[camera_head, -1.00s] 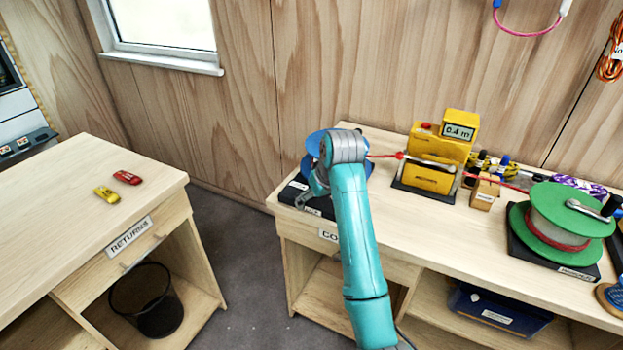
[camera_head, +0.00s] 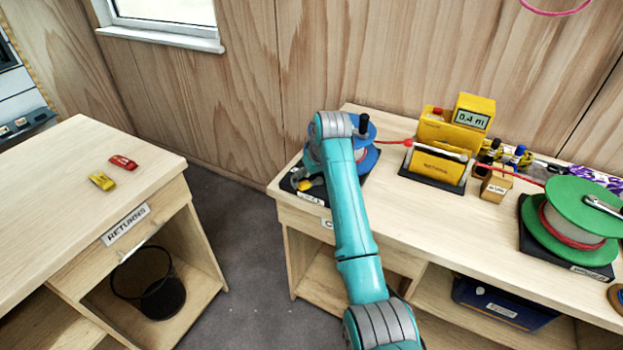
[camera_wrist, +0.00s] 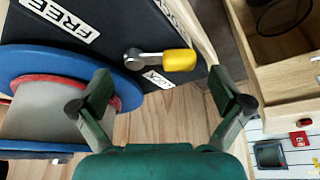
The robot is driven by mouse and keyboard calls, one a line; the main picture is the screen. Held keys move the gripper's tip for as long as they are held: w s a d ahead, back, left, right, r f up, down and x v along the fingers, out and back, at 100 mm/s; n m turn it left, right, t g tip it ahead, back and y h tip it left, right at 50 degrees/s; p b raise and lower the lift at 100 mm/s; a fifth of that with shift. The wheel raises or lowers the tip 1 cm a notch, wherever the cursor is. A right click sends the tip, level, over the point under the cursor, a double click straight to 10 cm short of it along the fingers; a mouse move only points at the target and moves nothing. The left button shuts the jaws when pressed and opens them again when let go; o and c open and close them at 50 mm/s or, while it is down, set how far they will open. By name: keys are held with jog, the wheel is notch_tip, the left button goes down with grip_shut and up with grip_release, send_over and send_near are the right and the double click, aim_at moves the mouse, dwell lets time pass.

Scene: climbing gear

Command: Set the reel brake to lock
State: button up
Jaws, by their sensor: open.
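The blue reel (camera_head: 366,158) stands on a black base at the left end of the counter, partly hidden by my arm. Its brake lever has a yellow tip (camera_head: 305,184). In the wrist view, the lever (camera_wrist: 178,60) runs from its pivot toward the right. It lies close to the partly covered LOCK label (camera_wrist: 158,78), away from the FREE label (camera_wrist: 60,18). I cannot tell whether it is fully at lock. My gripper (camera_wrist: 160,82) is open and empty, its fingers apart from the lever in the picture. The left finger overlaps the blue flange (camera_wrist: 40,62).
A red line runs from the blue reel through a yellow meter (camera_head: 440,165) to a green reel (camera_head: 575,205). A returns desk (camera_head: 60,210) stands left across a floor gap, with a wire bin (camera_head: 150,295) beneath its top. Counter between reel and meter is mostly clear.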

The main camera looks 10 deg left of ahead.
jog(key=shift+w+a+f, duration=0.15)
jog(key=shift+f, duration=0.4)
jog(key=c, duration=1)
jog(key=shift+w+a+m+h, duration=0.1)
jog(key=shift+w+m+h, duration=0.1)
jog(key=shift+m, duration=0.4)
jog(key=shift+w+a+m+h, duration=0.1)
jog(key=shift+m+h, duration=0.1)
jog(key=shift+m, duration=0.4)
jog(key=shift+c, duration=0.2)
jog(key=o, duration=1)
jog(key=shift+o, duration=0.2)
jog(key=shift+t, duration=0.3)
